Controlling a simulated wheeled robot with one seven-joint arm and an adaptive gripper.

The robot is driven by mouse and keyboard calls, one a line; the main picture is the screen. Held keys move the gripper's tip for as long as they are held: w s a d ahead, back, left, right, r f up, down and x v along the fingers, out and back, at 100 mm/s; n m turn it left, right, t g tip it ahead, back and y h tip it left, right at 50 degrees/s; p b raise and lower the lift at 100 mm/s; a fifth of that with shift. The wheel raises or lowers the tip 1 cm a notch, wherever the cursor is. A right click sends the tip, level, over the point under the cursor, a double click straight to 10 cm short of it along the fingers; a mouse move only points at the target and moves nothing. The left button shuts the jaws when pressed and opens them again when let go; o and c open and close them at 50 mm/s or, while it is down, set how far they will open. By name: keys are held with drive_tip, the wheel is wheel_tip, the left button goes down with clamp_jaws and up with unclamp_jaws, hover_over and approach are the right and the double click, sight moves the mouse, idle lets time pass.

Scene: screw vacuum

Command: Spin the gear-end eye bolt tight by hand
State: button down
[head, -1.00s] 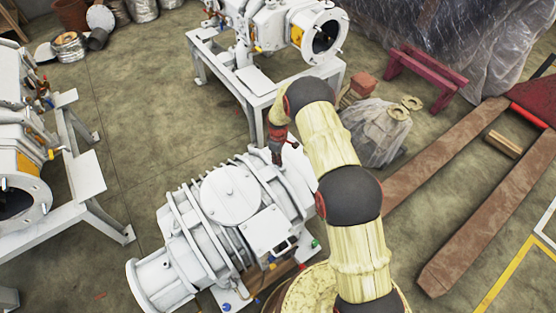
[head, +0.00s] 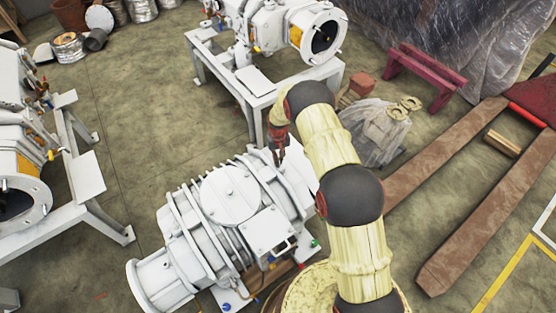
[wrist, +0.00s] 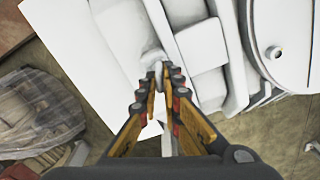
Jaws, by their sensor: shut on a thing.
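The white screw vacuum pump (head: 215,220) stands at the centre of the head view, with ribs and a round cover. My gripper (head: 278,155) points down at the pump's far end. In the wrist view, the fingertips of my gripper (wrist: 161,76) are closed together on the white eye bolt (wrist: 153,57), which rises from the white housing. The bolt is small and partly hidden by the fingers. In the head view the bolt is too small to make out behind my gripper.
A white frame with another pump (head: 285,70) stands behind. A third pump (head: 20,165) on a stand is at the left. A plastic-wrapped bundle (head: 375,135) lies right of my arm, near brown forks (head: 470,210). Open floor (head: 130,120) lies between the stands.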

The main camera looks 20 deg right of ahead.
drive_tip(key=shift+w+r+m, duration=0.15)
drive_tip(key=shift+r+m, duration=0.05)
drive_tip(key=shift+m, duration=0.5)
drive_tip(key=c, duration=2)
unclamp_jaws()
drive_tip(key=shift+f, duration=0.1)
wheel_tip(320, 180, up, 12)
